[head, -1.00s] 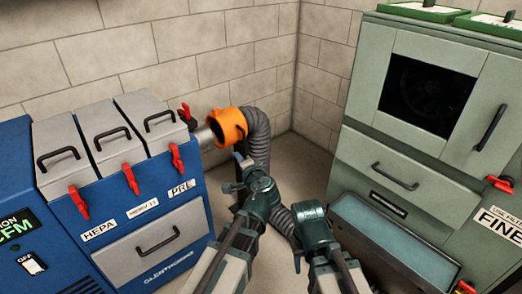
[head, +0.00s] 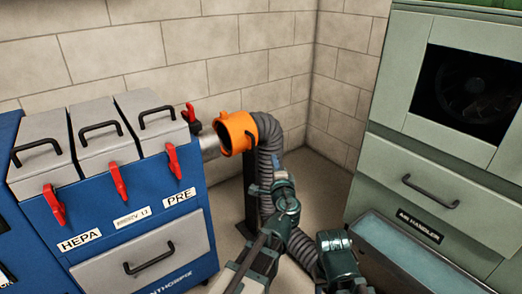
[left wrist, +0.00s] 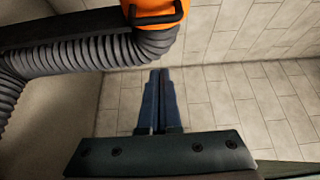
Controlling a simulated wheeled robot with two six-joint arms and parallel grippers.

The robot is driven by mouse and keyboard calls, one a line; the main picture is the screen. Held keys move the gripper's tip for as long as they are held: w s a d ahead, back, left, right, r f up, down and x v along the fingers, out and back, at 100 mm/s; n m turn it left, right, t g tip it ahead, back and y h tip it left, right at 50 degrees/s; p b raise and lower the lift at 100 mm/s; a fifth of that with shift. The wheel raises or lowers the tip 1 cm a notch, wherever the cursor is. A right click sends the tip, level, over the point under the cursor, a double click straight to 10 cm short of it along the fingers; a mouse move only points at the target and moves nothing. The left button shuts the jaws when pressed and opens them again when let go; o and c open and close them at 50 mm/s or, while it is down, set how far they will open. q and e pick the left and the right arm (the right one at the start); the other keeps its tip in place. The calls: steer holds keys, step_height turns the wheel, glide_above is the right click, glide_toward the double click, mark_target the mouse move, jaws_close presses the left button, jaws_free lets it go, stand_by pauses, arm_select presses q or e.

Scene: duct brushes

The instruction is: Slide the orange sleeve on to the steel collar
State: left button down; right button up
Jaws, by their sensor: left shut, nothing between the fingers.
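The orange sleeve (head: 238,131) sits on the end of a grey ribbed hose (head: 268,150), its open mouth facing left. The steel collar (head: 209,146) sticks out from the right side of the blue cabinet, close to the sleeve's mouth. I cannot tell whether they touch. My left gripper (head: 279,165) is in front of the hose, right of and below the sleeve. In the left wrist view its fingers (left wrist: 160,85) are shut and empty, with the sleeve (left wrist: 155,10) at the top edge. My right gripper (head: 335,240) shows at lower centre; its fingers are not clear.
The blue cabinet (head: 140,210) with red latches stands at left. A green air handler (head: 450,170) with a trough (head: 410,260) below stands at right. A dark post (head: 250,195) stands below the sleeve. Block walls meet behind; some floor shows between the cabinets.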

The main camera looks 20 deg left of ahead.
arm_select(q)
steer(key=shift+w, duration=0.1)
steer(key=x, duration=1)
steer(key=shift+s+a, duration=1.45)
steer(key=shift+a, duration=0.15)
